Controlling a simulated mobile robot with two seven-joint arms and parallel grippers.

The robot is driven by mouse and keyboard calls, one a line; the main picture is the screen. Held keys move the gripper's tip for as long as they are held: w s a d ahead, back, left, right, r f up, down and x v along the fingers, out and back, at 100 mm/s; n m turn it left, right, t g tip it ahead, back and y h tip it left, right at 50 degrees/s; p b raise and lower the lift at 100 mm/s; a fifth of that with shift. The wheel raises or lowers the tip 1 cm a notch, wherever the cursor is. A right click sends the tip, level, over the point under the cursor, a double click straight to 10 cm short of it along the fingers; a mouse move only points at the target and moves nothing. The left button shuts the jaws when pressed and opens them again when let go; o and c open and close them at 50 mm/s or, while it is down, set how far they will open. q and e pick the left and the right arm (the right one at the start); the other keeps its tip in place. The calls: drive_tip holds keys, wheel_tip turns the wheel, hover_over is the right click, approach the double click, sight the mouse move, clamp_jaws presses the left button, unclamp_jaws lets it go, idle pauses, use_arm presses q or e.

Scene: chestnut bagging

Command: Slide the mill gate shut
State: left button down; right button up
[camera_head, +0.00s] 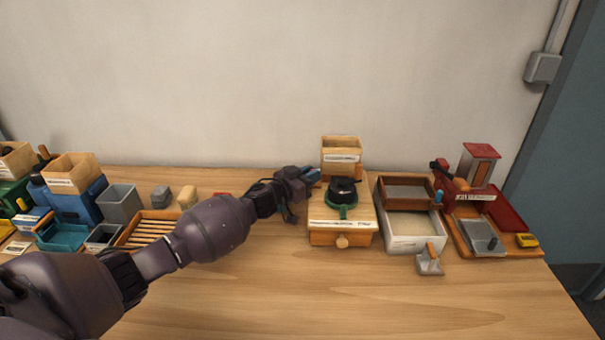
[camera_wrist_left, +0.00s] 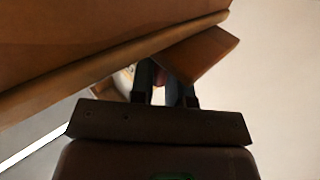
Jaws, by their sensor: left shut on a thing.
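The mill (camera_head: 342,222) is a wooden box with a hopper (camera_head: 341,143) at its back, a black and green part on top and a round front knob. My left gripper (camera_head: 314,177) reaches in from the left to the mill's left side, just below the hopper. In the left wrist view its two dark fingers (camera_wrist_left: 164,84) are shut on a small reddish piece, seemingly the end of the mill gate, mostly hidden between them. A wooden board (camera_wrist_left: 204,52) lies right behind the fingertips. How far the gate stands open cannot be told. My right gripper is not in view.
Right of the mill stand stacked trays (camera_head: 413,241), a small metal scoop (camera_head: 429,262) and a red device (camera_head: 480,165). A slatted wooden tray (camera_head: 146,230), grey bin (camera_head: 119,203) and several boxes stand left. The table front is clear.

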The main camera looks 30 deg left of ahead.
use_arm(q)
drive_tip(key=shift+d, duration=0.15)
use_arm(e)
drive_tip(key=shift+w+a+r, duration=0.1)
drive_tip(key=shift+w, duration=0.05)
use_arm(q)
drive_tip(key=c, duration=1.1)
unclamp_jaws()
drive_tip(key=shift+d, duration=0.15)
drive_tip(key=shift+c, duration=0.2)
drive_tip(key=shift+o, duration=0.2)
drive_tip(key=v, duration=1)
drive_tip(key=shift+s+a+p, duration=0.25)
drive_tip(key=shift+s+p, duration=0.05)
drive_tip(key=shift+p, duration=0.15)
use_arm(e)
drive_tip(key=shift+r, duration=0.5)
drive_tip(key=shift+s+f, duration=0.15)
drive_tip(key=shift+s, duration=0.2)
